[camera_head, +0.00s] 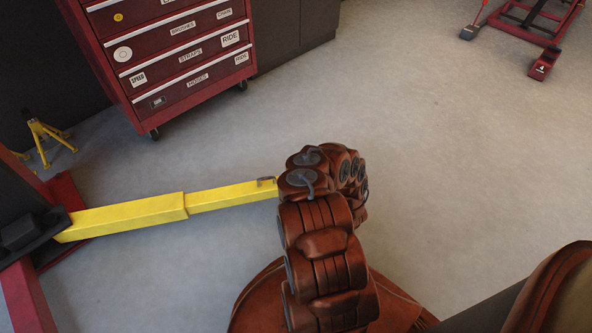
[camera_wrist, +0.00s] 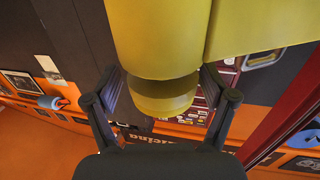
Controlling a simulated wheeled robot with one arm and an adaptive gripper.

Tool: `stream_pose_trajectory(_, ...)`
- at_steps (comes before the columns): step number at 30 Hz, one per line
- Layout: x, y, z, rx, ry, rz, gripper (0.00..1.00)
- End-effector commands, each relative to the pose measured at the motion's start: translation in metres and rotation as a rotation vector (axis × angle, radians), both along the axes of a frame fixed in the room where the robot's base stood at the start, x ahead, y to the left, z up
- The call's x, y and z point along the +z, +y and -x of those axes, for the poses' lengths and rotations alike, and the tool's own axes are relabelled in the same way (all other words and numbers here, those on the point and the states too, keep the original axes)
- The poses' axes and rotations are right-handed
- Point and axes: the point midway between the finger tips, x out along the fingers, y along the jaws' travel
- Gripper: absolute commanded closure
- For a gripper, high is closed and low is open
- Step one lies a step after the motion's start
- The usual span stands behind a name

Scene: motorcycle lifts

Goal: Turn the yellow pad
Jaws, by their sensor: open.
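The yellow pad (camera_wrist: 162,97) shows in the wrist view as a short round piece, just below a wider yellow rounded part (camera_wrist: 157,40). My gripper (camera_wrist: 160,88) is open, with one black finger on each side of the pad. I cannot tell whether either finger touches it. In the head view, the yellow lift arm (camera_head: 133,215) reaches from the left to my own reddish-brown arm. My arm hides my gripper and the pad in that view.
A red tool cabinet (camera_head: 185,62) stands at the back left. A yellow jack stand (camera_head: 45,137) is beside it. A red lift frame (camera_head: 524,22) lies at the top right. The grey floor (camera_head: 440,140) between is clear.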

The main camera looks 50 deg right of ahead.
Motion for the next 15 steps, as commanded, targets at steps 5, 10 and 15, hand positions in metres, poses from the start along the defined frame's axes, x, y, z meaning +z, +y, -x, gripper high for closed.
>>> stream_pose_trajectory(5, 0.000, 0.003, 0.023, -0.004, 0.000, 0.001, 0.17)
stream_pose_trajectory(10, 0.000, 0.006, 0.034, -0.003, 0.000, 0.002, 0.17)
stream_pose_trajectory(15, 0.000, 0.008, 0.039, -0.003, 0.001, 0.003, 0.17)
